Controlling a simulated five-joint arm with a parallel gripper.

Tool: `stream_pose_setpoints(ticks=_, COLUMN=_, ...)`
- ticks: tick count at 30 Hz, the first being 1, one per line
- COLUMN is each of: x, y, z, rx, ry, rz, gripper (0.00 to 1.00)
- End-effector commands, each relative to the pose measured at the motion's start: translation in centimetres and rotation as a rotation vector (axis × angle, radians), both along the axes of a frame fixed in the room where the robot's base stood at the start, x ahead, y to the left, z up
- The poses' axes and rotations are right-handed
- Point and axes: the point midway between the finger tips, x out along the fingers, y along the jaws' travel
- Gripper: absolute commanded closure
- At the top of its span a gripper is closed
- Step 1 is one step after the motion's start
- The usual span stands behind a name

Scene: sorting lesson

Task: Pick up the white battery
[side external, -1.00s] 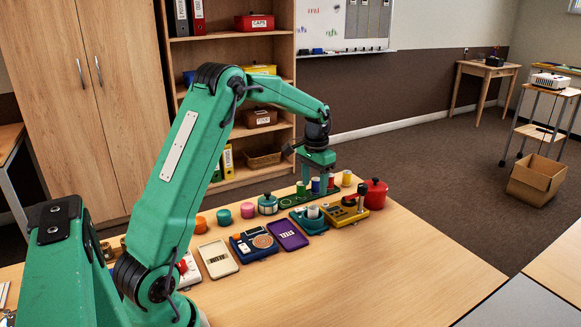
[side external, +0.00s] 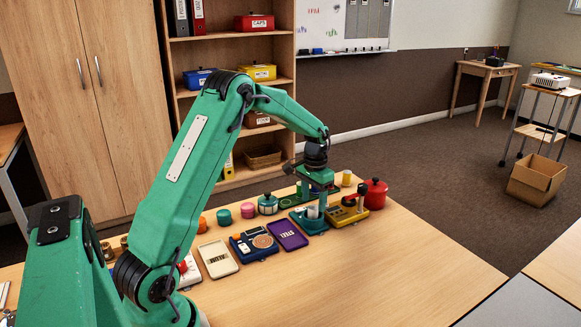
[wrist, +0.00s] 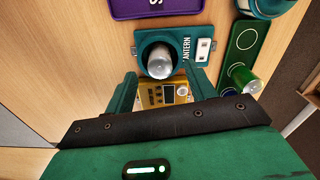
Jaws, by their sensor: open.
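The white battery (wrist: 159,60) stands in a round well of the teal lantern case (wrist: 143,42), its top facing the wrist camera. In the side view the battery (side external: 313,212) shows low in the case (side external: 303,226), partly screened by my gripper. My gripper (wrist: 165,76) is open and empty, its fingers at either side of the battery's near end in the wrist view. In the side view my gripper (side external: 316,198) is just above the case. I cannot tell whether the fingertips touch anything.
A yellow device (wrist: 165,95) lies close beside the case, and a red pot (side external: 375,193) stands beyond it. A purple case (side external: 288,235) lies left. The table's front right is clear.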

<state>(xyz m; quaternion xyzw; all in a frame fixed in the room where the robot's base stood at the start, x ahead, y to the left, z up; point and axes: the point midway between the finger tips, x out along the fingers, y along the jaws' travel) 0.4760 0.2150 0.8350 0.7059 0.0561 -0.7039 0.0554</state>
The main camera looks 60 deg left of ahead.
Motion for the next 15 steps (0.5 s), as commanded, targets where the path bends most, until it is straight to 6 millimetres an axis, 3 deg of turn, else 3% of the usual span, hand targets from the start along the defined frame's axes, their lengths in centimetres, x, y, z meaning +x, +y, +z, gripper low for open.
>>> stream_pose_setpoints(ticks=6, x=0.0, y=0.0, z=-2.0, rx=-0.001, ry=0.002, rz=0.0, gripper=0.45)
stream_pose_setpoints(ticks=15, x=0.0, y=0.0, z=-2.2, rx=0.0, ry=0.0, rz=0.0, gripper=0.45)
